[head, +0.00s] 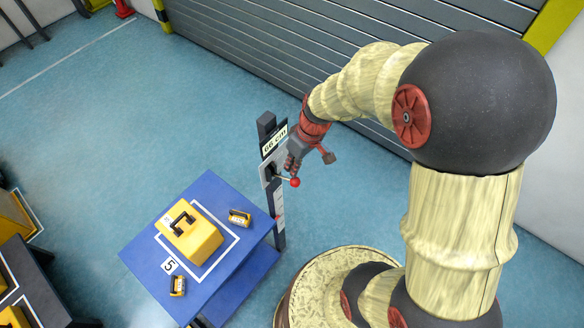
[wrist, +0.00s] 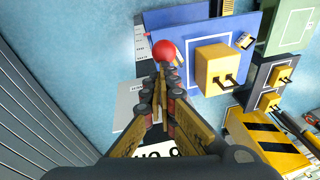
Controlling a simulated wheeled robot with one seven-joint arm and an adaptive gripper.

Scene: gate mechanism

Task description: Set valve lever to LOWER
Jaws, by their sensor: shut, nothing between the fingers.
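The valve lever ends in a red ball knob (head: 295,182). It sticks out from a grey plate on a dark post (head: 280,238) and points to the right and slightly down in the head view. My gripper (head: 290,169) is shut and empty, right at the lever, with its fingertips just above the knob. In the wrist view the closed fingertips (wrist: 163,72) point at the red knob (wrist: 165,50), which shows just beyond them. I cannot tell whether they touch the lever. The lever's shaft is mostly hidden by the fingers in the wrist view. No LOWER mark is readable.
A blue table (head: 146,254) stands left of the post, bearing a yellow case (head: 196,240) and two small yellow-black items. A white sign (head: 274,139) tops the post. A grey shutter (head: 270,50) is behind. Blue floor is open to the left.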

